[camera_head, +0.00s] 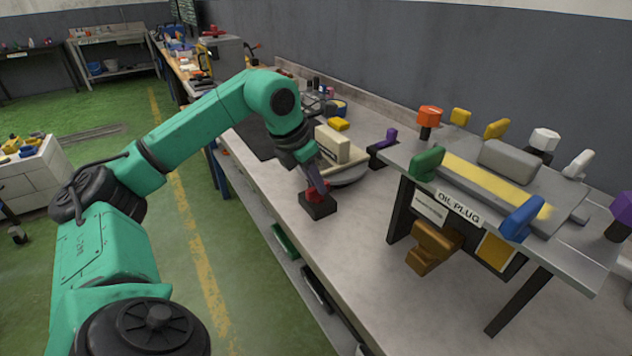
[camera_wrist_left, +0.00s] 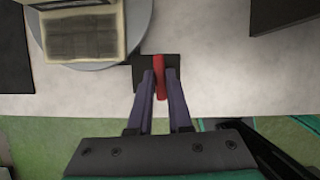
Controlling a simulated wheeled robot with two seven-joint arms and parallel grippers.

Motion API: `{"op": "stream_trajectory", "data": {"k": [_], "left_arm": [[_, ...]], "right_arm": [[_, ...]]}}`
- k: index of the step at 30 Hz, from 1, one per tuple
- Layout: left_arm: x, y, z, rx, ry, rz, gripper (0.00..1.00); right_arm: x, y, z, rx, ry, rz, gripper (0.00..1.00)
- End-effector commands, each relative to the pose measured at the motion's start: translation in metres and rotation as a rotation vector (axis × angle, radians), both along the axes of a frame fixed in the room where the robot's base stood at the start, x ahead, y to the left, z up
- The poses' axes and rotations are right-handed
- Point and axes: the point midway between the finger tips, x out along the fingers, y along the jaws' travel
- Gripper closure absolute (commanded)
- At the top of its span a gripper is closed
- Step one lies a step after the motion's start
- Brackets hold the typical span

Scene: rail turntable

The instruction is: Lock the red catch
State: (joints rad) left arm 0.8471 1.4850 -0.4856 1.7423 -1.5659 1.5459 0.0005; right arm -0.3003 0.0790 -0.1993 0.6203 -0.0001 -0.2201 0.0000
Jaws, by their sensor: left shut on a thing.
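The red catch (camera_head: 318,190) sits on a small black block (camera_head: 319,208) near the front edge of the workbench. In the left wrist view the red catch (camera_wrist_left: 159,64) stands upright between the fingers, in front of its black block (camera_wrist_left: 141,80). My left gripper (camera_head: 316,182) reaches down to it from above. In the wrist view the two purple-grey fingers of the left gripper (camera_wrist_left: 160,84) are closed on the catch, one on each side. The fingers hide part of the catch. My right gripper is in neither view.
Behind the catch, a cream block (camera_head: 331,145) sits on a round grey turntable (camera_head: 352,174). A purple catch (camera_head: 386,139) is farther back. To the right, a raised metal stand (camera_head: 545,235) carries several coloured handles. The bench between catch and stand is clear.

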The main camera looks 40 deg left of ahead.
Motion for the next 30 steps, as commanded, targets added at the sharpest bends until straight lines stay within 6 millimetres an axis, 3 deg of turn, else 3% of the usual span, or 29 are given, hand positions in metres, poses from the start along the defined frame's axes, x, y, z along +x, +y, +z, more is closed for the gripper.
{"op": "stream_trajectory", "data": {"k": [16,17,18,19,30], "left_arm": [[0.0009,0.0009,0.0021,0.000,-0.006,-0.027,1.00],[0.0009,0.0009,0.0021,0.000,-0.006,-0.027,0.75],[0.0009,0.0009,0.0021,0.000,-0.006,-0.027,0.60],[0.0007,0.0009,0.0018,0.000,-0.005,-0.027,0.53],[-0.0014,0.0009,0.0061,0.001,-0.002,-0.029,0.53]], "right_arm": [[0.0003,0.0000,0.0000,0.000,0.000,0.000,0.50],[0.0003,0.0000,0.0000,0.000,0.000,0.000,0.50],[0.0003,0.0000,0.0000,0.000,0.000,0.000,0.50],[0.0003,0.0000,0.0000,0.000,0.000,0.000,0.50],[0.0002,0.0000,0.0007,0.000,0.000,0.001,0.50]]}}
